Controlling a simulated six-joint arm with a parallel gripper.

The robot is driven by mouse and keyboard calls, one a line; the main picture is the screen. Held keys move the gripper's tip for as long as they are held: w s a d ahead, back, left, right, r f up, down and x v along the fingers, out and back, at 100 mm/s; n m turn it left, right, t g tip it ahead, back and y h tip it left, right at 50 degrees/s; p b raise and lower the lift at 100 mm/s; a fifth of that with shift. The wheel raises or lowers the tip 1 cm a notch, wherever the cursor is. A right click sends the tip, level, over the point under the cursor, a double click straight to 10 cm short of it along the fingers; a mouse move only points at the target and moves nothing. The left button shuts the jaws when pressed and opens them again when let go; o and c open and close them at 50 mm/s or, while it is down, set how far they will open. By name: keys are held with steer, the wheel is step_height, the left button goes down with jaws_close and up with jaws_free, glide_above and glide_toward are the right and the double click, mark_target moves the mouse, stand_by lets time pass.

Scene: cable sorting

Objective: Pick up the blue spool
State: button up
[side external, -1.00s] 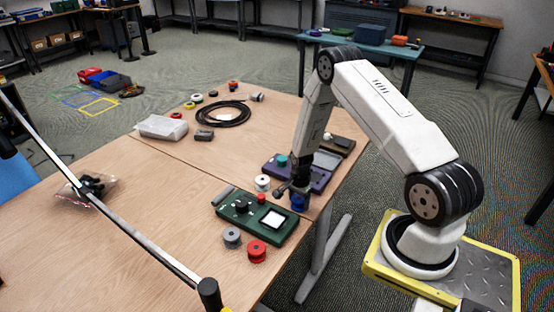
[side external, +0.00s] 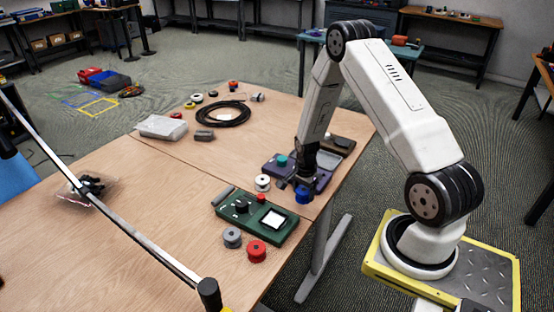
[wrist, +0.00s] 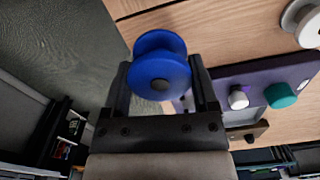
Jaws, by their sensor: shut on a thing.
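The blue spool (side external: 302,196) shows below my gripper (side external: 302,182) in the side view, close to the right edge of the table. In the wrist view the blue spool (wrist: 158,68) sits between the two dark fingers of my gripper (wrist: 162,82), which is shut on it. Its round flange faces the camera. In the wrist view the table edge and the floor lie behind the spool. In the side view I cannot tell how far it is above the table.
A purple device (side external: 320,178) with a teal knob (side external: 282,160) lies beside my gripper. A green device (side external: 258,228), a white spool (side external: 262,183), a grey spool (side external: 232,238) and a red spool (side external: 257,251) are nearby. A coiled black cable (side external: 220,113) lies farther back.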

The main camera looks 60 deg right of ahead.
steer(key=s+a+r, duration=0.5)
steer(key=s+r, duration=0.2)
steer(key=s, duration=0.3)
steer(key=shift+s+r, duration=0.15)
steer(key=shift+s, duration=0.15)
steer(key=shift+a, duration=0.1)
stand_by(0.4)
steer(key=w+a+f+n, duration=0.1)
steer(key=w+a+n, duration=0.1)
steer(key=w, duration=0.5)
steer(key=w+a+f+n, duration=0.1)
steer(key=w+a+n, duration=0.1)
steer(key=w+a, duration=0.2)
steer(key=w, duration=0.3)
steer(key=shift+w+f, duration=0.15)
steer(key=shift+w, duration=0.25)
steer(key=shift+f, duration=0.15)
steer(key=shift+f, duration=1.3)
